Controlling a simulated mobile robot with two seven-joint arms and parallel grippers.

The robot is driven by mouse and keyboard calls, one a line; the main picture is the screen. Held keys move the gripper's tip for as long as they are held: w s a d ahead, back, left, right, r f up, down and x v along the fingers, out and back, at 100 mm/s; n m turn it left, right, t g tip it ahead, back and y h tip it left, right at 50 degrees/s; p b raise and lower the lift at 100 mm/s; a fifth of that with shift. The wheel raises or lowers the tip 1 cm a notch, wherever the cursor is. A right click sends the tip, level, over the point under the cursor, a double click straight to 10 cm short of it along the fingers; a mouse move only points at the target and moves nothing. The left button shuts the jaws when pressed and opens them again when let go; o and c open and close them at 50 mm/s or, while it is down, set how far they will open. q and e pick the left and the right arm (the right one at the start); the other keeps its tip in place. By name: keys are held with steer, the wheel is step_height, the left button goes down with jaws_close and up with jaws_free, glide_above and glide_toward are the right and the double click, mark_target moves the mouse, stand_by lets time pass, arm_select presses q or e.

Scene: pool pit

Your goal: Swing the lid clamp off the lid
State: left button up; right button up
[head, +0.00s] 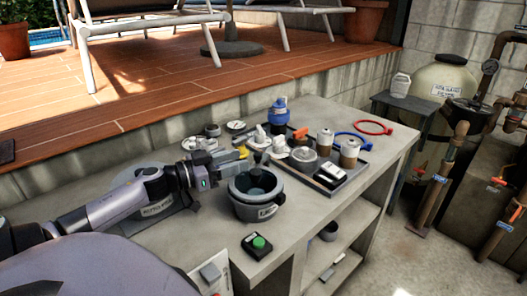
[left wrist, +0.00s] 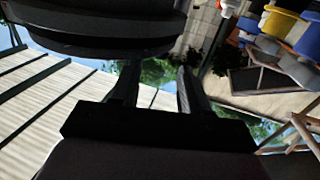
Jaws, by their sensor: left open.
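A small grey upright piece (head: 262,161) at the lid's far side may be the lid clamp; I cannot tell for sure. My left gripper (head: 228,157) is at the pot's far left, just above rim height. In the left wrist view, the left gripper's two fingers (left wrist: 158,90) are apart with nothing between them. A dark rounded body (left wrist: 95,30), likely the pot, fills the upper left there. My right gripper is not seen.
A dark tray (head: 335,189) with jars and fittings lies right of the pot. A blue-topped bottle (head: 278,116) stands behind it. A green-button box (head: 257,245) sits in front of the pot. A round grey labelled item (head: 155,208) lies under my left arm.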

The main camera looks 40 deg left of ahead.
mark_target(257, 154)
arm_select(q)
steer(key=shift+x, duration=3.35)
jaws_close()
steer(key=shift+f, duration=0.1)
